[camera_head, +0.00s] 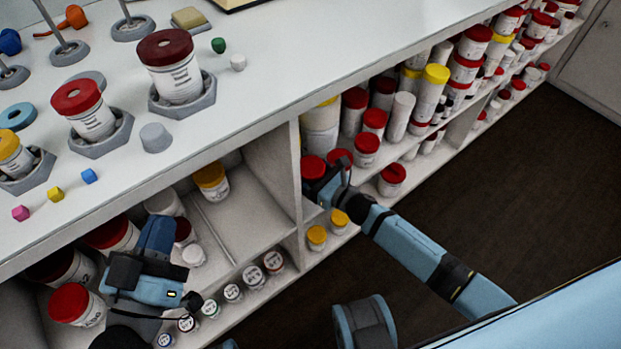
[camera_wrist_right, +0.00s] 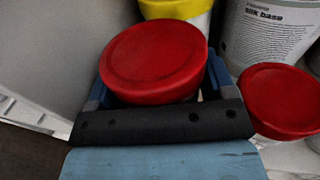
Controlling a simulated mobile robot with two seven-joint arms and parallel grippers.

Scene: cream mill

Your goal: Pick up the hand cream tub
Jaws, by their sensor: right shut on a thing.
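A red-lidded tub (camera_wrist_right: 155,60) sits between the fingers of my right gripper (camera_wrist_right: 160,92) in the right wrist view, and the gripper is shut on it. Its label is hidden, so I cannot read whether it is the hand cream. In the head view its red lid (camera_head: 313,167) shows in the shelf compartment just right of the divider, with my right gripper (camera_head: 325,184) at it. My left gripper (camera_head: 154,240) is in front of the lower left shelf, near red-lidded tubs; its finger gap is not clear.
Another red-lidded tub (camera_wrist_right: 280,98) stands close on the right, and a yellow-lidded one (camera_wrist_right: 175,9) behind. The grey divider (camera_head: 274,170) is close on the left. Small yellow-lidded jars (camera_head: 317,236) stand below. The counter (camera_head: 300,50) overhangs the shelves.

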